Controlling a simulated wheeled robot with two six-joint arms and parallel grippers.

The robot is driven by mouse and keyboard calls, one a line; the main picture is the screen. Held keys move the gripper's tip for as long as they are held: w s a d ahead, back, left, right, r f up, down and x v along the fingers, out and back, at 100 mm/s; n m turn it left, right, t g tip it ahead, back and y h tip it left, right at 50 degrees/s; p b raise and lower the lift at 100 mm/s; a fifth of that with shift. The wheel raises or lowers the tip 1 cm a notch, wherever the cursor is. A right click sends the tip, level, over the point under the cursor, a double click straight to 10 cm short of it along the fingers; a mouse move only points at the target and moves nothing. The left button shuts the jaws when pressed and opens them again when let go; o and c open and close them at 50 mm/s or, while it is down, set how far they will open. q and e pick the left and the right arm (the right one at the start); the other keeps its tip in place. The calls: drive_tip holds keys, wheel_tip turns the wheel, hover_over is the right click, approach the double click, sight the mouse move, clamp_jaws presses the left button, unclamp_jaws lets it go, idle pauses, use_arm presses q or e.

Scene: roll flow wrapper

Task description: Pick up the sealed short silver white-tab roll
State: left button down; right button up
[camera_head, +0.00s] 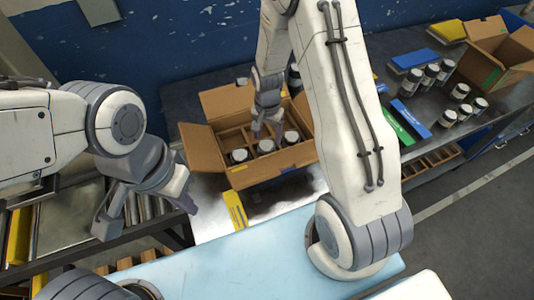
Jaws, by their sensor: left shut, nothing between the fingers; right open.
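An open cardboard box (243,178) with dividers stands on the table in the middle. Several dark rolls with pale tops sit in its front row: one at the left (239,156), one in the middle (266,147) and one at the right (291,137). I cannot tell which, if any, is the short silver white-tab roll. My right gripper (267,128) points down into the box, behind the middle roll. It is open, and no roll shows between its fingers. My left gripper (190,206) is shut and empty, left of the box and apart from it.
At the right, several more dark rolls (460,91) stand near a second cardboard box (500,58), with blue (411,118) and green flat packs. A yellow strip (235,211) lies before the middle box. My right arm hides the area right of it. A light-blue surface (240,262) lies in front.

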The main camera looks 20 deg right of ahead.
sight(266, 145)
drive_tip(key=f+b, duration=0.4)
drive_tip(key=f, duration=0.1)
drive_tip(key=shift+s+a+f, duration=0.1)
drive_tip(key=shift+s+a, duration=0.05)
drive_tip(key=shift+a, duration=0.05)
drive_tip(key=c, duration=1.2)
